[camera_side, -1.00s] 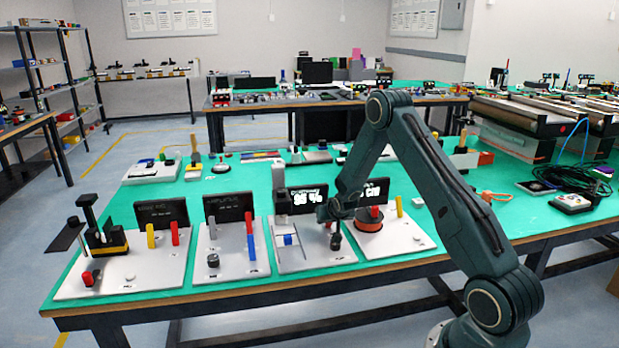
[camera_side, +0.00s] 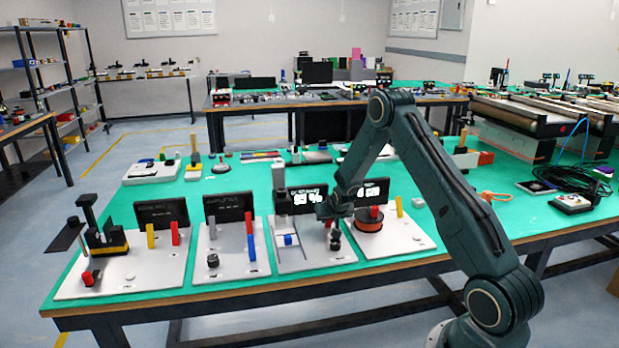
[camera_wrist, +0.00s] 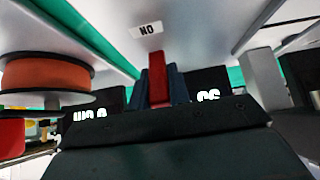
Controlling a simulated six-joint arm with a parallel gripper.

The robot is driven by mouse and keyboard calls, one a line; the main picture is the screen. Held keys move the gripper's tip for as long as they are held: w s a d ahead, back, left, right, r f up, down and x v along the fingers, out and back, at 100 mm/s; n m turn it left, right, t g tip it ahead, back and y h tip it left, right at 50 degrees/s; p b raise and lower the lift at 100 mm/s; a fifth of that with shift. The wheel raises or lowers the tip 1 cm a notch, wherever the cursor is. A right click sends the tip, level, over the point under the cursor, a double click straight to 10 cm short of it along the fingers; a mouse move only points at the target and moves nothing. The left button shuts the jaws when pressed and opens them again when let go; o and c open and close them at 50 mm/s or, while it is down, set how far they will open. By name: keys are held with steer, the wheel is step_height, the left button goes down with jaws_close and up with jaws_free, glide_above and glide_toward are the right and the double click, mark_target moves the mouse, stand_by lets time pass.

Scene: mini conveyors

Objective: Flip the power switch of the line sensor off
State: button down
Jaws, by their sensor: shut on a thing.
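My gripper (camera_side: 335,238) is low over the right side of the third panel (camera_side: 298,265), the one with a display reading about 95 %. In the wrist view my gripper (camera_wrist: 161,78) has its two dark fingers shut on a red lever (camera_wrist: 158,93). A white label (camera_wrist: 146,30) beyond the fingertips appears upside down and seems to read ON. I cannot read a name that marks this panel as the line sensor.
An orange disc (camera_side: 369,216) sits on the panel just right of my gripper; it looms at the left of the wrist view (camera_wrist: 47,72). A blue block (camera_side: 288,240) stands left of my gripper. Two more panels with levers, knobs and dark screens lie further left.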

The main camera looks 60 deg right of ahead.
steer(key=shift+w+d+g+y, duration=0.25)
steer(key=shift+g+y, duration=0.4)
steer(key=shift+w+d+g+y, duration=0.25)
steer(key=shift+g+y, duration=0.45)
steer(key=shift+w+d+g+y, duration=0.25)
steer(key=shift+g+y, duration=0.4)
steer(key=shift+w+d+f+g+y, duration=0.1)
steer(key=shift+w+d+g+y, duration=0.1)
steer(key=shift+g+y, duration=0.4)
steer(key=shift+w+d+f+g+y, duration=0.15)
steer(key=shift+f+g+y, duration=0.05)
steer(key=shift+g+y, duration=0.6)
steer(key=c, duration=1.3)
jaws_free()
steer(key=shift+r, duration=0.15)
steer(key=shift+w+d+r, duration=0.15)
steer(key=shift+r, duration=1.05)
steer(key=shift+w+d+r, duration=0.1)
steer(key=shift+r, duration=1.1)
steer(key=shift+w+d+r, duration=0.15)
steer(key=shift+r, duration=1.05)
